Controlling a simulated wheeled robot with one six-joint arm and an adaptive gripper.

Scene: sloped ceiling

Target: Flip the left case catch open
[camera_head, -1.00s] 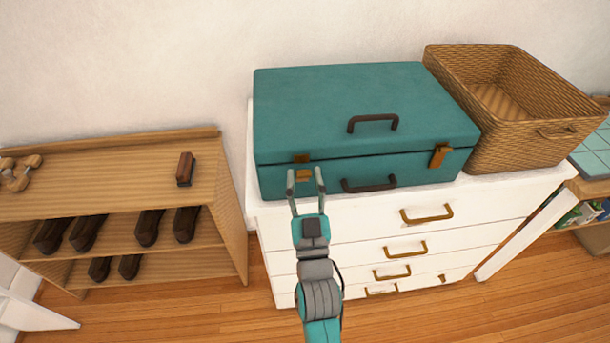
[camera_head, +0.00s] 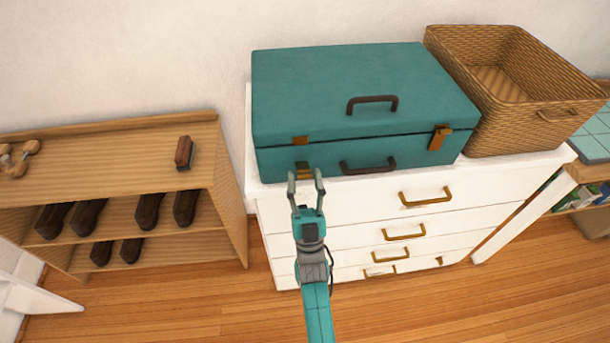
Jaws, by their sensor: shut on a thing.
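The teal case (camera_head: 355,90) lies closed on the white dresser. Its left catch (camera_head: 303,169) is brass, low on the front face, separate from a brass plate (camera_head: 300,140) on the lid edge above it. The right catch (camera_head: 440,137) spans the seam between lid and body. My gripper (camera_head: 305,174) is at the left catch, one finger on each side of it, shut on it. Exact finger contact is too small to see.
The case has dark handles on its lid (camera_head: 372,100) and front (camera_head: 368,166). A wicker basket (camera_head: 545,105) stands close on its right. A wooden shoe rack (camera_head: 110,165) stands to the left.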

